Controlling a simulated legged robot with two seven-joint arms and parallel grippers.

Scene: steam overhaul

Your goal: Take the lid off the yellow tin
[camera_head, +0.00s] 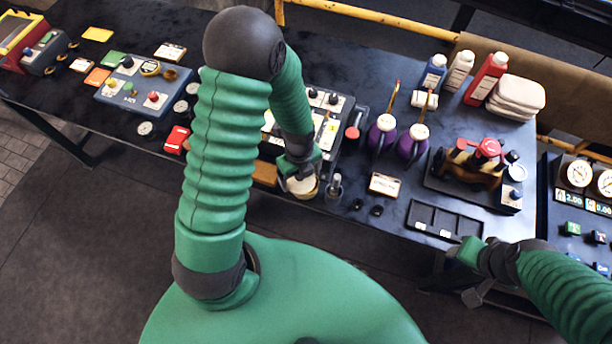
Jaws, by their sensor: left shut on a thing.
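The yellow tin (304,195) stands near the front edge of the dark bench, just left of the picture's middle. Its round top is pale, and only a narrow part of its side shows. My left gripper (299,177) reaches down onto the top of the tin and is shut on the lid. The fingers partly cover the lid, and I cannot see a gap between lid and tin. My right gripper (466,252) is at the bench's front edge at the lower right, away from the tin; its jaw opening is not clear.
A small metal-topped bottle (334,187) stands close right of the tin. A label card (385,184) and a black tray (443,222) lie further right. Two purple oil cans (382,133) stand behind.

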